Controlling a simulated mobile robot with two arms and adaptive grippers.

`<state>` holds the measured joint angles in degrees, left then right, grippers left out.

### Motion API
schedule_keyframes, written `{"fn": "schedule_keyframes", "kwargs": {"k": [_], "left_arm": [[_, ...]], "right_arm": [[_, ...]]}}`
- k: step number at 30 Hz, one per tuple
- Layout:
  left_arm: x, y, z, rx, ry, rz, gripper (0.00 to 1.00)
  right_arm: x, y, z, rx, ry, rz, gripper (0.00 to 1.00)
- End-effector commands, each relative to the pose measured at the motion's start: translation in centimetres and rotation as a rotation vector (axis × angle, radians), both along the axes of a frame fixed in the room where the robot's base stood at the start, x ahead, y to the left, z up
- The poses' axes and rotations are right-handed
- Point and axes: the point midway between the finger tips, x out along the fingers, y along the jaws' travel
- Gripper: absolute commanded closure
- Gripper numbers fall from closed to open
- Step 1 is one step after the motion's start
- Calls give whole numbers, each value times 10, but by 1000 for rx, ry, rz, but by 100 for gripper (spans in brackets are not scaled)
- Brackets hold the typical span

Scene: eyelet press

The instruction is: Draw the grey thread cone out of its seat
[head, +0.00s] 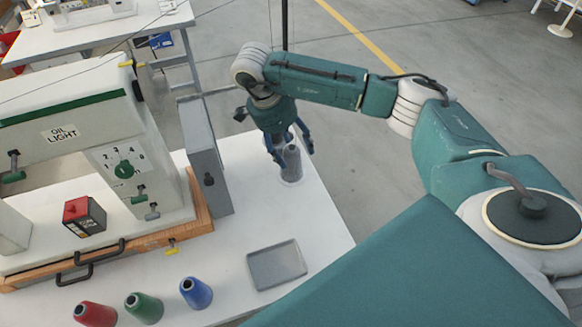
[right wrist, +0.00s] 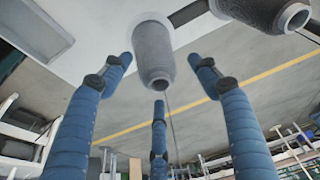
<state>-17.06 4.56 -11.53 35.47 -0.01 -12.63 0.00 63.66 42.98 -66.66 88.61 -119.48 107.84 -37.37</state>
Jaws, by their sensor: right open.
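The grey thread cone (head: 292,164) stands upright near the back right edge of the white table, in a pale round seat (head: 291,181). My right gripper (head: 291,150) is above it with its blue fingers pointing down around its upper part. In the right wrist view the grey cone (right wrist: 153,55) shows between the spread fingers of the right gripper (right wrist: 160,65), with gaps on both sides. The fingers are open and do not hold it. A second, darker grey cone (right wrist: 262,12) shows at the upper right there. My left gripper is not in view.
A grey upright panel (head: 205,155) and the press (head: 75,140) stand left of the cone. Red (head: 95,313), green (head: 144,307) and blue (head: 196,292) cones and a grey tray (head: 276,265) are at the table's front. Open floor lies to the right.

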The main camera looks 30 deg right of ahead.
Motion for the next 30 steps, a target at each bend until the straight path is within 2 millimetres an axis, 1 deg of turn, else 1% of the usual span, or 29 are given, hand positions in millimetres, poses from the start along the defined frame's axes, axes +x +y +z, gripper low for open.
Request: {"fn": "schedule_keyframes", "kwargs": {"k": [1, 7, 30], "left_arm": [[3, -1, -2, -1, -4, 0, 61], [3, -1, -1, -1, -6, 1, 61], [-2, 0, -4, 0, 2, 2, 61]], "right_arm": [[0, -1, -3, 0, -1, 0, 39], [0, -1, -2, 0, 0, 1, 39], [-1, 0, -2, 0, 0, 1, 39]]}}
